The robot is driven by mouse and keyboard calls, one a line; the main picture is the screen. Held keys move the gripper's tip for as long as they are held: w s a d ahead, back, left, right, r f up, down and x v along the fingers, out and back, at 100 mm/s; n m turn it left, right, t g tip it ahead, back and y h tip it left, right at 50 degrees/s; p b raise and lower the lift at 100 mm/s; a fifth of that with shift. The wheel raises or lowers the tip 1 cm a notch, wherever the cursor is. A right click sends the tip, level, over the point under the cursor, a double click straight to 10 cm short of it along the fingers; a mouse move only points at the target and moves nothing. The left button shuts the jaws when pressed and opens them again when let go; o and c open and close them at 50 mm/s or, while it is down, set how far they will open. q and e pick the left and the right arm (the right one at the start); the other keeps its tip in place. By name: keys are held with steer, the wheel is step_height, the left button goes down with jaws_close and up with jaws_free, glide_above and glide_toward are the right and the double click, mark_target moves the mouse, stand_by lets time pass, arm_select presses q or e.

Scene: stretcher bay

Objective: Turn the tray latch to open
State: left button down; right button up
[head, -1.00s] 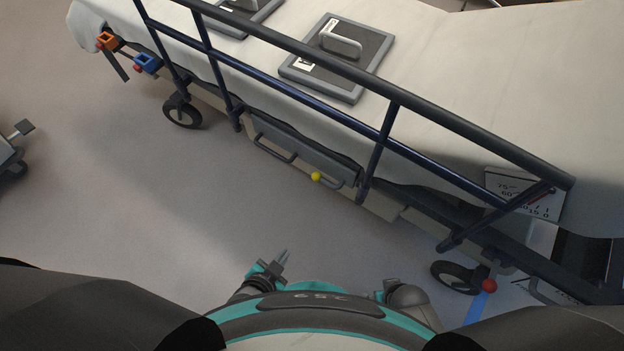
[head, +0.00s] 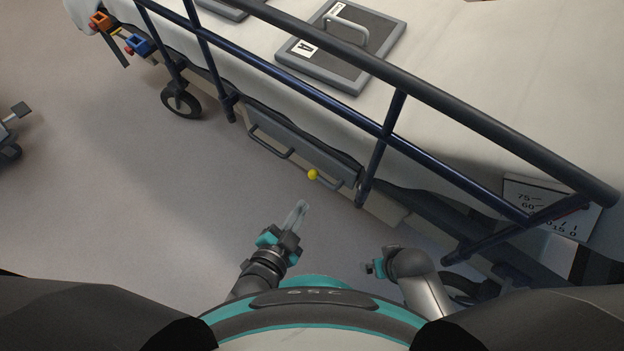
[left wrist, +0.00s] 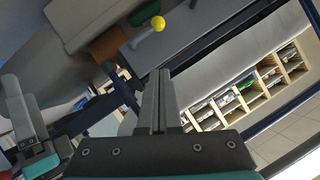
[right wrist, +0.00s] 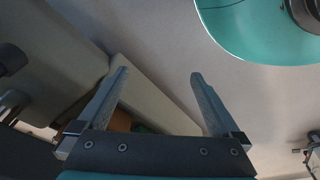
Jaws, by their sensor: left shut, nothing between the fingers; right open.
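The tray latch shows a yellow ball knob (head: 312,174) on the grey tray front (head: 290,147) under the stretcher's near side. The knob also shows in the left wrist view (left wrist: 158,23), beyond the fingertips and near the top. My left gripper (head: 302,206) is shut and empty, pointing at the stretcher, just below the knob in the head view and apart from it. Its closed fingers fill the middle of the left wrist view (left wrist: 159,75). My right gripper (head: 371,268) is lower right in the head view; the right wrist view shows its fingers (right wrist: 159,76) apart and empty.
A dark blue side rail (head: 385,130) runs above the tray, its posts close by. A framed panel with a handle (head: 340,48) lies on the mattress. A stretcher wheel (head: 182,103) stands at left. The floor (head: 150,190) left of my left gripper is clear.

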arm_select(q)
steer(key=a+f+b+x, duration=0.1)
steer(key=f+b+x, duration=0.1)
steer(key=b+x, duration=0.5)
steer(key=shift+a+x, duration=0.3)
steer(key=shift+x, duration=2.3)
arm_select(e)
steer(key=w+a+r+t, duration=0.1)
steer(key=w+r, duration=0.3)
steer(key=r, duration=1.1)
steer(key=shift+t, duration=0.7)
arm_select(q)
steer(key=shift+f, duration=0.2)
arm_select(e)
steer(key=shift+w+a, duration=0.1)
